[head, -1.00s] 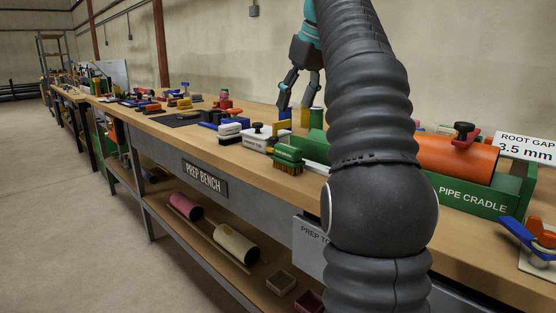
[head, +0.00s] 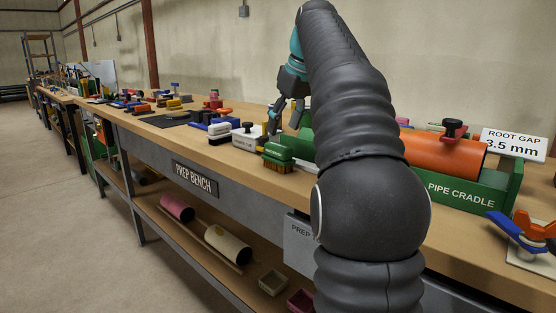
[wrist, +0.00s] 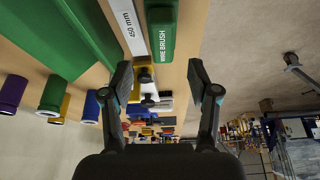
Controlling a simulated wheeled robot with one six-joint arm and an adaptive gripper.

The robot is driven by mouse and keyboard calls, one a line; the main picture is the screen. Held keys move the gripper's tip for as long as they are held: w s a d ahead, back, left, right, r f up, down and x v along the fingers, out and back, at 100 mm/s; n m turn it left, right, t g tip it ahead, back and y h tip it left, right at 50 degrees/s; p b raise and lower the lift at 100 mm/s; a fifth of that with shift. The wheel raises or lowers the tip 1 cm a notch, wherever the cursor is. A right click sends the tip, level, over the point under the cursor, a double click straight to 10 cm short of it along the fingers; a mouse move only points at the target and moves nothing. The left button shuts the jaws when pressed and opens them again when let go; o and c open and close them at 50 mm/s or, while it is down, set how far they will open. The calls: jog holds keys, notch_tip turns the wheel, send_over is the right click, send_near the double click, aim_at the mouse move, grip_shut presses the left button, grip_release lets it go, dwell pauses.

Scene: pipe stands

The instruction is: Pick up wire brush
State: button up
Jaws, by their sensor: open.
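The wire brush (head: 278,157) has a green block body with brown bristles below. It rests on the bench near its front edge. In the wrist view its green top (wrist: 161,34), labelled WIRE BRUSH, shows upper middle, beyond the fingertips. My gripper (head: 286,112) is above the bench, behind the brush in the head view. In the wrist view my gripper (wrist: 159,80) has its two fingers wide apart, with nothing held between them. My arm hides part of the bench to the right of the brush.
A white ruler (wrist: 130,24) marked 450 mm lies beside the brush. A white block with a black knob (head: 248,137) stands left of it. The green pipe cradle (head: 461,192) holds an orange pipe (head: 440,152) at the right. Coloured cylinders (wrist: 52,94) stand behind.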

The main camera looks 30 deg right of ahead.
aim_at(278, 145)
jog(key=x, duration=0.1)
jog(key=b+x, duration=0.1)
jog(key=x, duration=0.3)
jog(key=shift+s+a+f+b, duration=0.15)
jog(key=shift+s+f+b, duration=0.15)
jog(key=shift+w+f, duration=0.25)
jog(key=shift+f, duration=0.2)
grip_shut()
